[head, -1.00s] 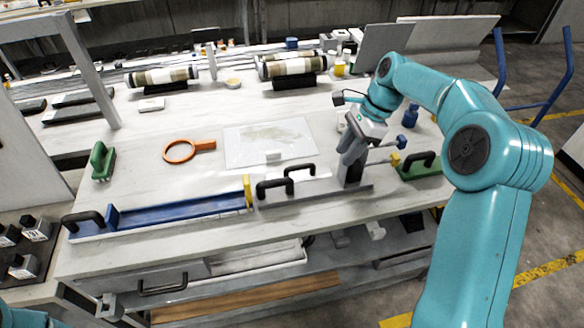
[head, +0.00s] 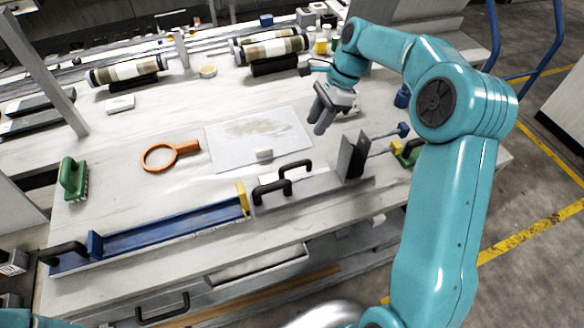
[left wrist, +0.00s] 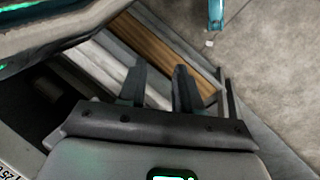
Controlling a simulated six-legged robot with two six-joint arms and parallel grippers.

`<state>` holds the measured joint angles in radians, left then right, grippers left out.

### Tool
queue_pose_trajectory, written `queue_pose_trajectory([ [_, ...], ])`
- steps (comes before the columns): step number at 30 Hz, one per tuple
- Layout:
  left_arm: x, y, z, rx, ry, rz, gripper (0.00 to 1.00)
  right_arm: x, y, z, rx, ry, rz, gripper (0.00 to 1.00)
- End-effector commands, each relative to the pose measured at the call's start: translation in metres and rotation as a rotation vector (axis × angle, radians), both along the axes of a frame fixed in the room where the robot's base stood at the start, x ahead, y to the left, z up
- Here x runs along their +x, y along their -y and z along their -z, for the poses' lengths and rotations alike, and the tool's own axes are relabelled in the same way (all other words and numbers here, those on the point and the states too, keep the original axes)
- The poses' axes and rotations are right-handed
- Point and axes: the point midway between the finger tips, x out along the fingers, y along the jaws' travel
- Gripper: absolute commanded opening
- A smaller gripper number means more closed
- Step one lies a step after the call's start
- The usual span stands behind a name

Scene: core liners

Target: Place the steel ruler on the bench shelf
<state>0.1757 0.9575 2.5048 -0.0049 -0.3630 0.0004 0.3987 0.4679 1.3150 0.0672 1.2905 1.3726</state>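I cannot pick out the steel ruler with certainty in either view. The shelf (head: 345,250) under the bench top shows partly in the head view; a brown board (head: 295,287) lies low beneath the bench. My right gripper (head: 321,130) is above the bench top, near the pale sheet's right edge, with its fingers apart and nothing seen between them. My left gripper (left wrist: 160,82) shows in the left wrist view with its two dark fingers apart and empty. Beyond them are the brown board (left wrist: 165,58) and pale strips.
A blue channel (head: 170,228) and a grey fixture with black handles (head: 310,190) line the front edge. An upright dark plate (head: 352,155) stands at its right end. An orange ring tool (head: 160,156), a green-handled brush (head: 72,180) and striped cylinders (head: 128,71) are on the bench.

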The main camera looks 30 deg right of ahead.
Motion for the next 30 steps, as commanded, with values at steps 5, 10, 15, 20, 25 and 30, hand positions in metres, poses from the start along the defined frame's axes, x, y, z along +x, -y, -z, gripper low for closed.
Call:
queue_pose_trajectory([
  [5, 0.000, 0.000, -0.002, 0.000, 0.000, 0.000, 0.34, -0.002, -0.017, 0.037, 0.003, -0.005, -0.001, 0.32],
  [10, 0.000, 0.000, -0.006, 0.000, 0.000, 0.000, 0.34, 0.001, -0.031, 0.072, 0.002, -0.005, -0.001, 0.32],
  [15, 0.000, 0.000, -0.007, 0.000, 0.000, 0.000, 0.34, 0.004, -0.039, 0.090, 0.001, -0.002, 0.000, 0.32],
  [20, 0.000, 0.000, -0.013, 0.000, 0.000, 0.000, 0.34, 0.006, -0.045, 0.102, 0.002, -0.002, -0.001, 0.32],
  [25, 0.000, 0.000, -0.022, 0.000, 0.000, 0.000, 0.34, 0.009, -0.055, 0.129, 0.002, -0.003, -0.002, 0.32],
  [30, 0.000, 0.000, -0.023, 0.000, 0.000, 0.000, 0.34, 0.012, -0.059, 0.141, 0.000, -0.001, -0.001, 0.32],
])
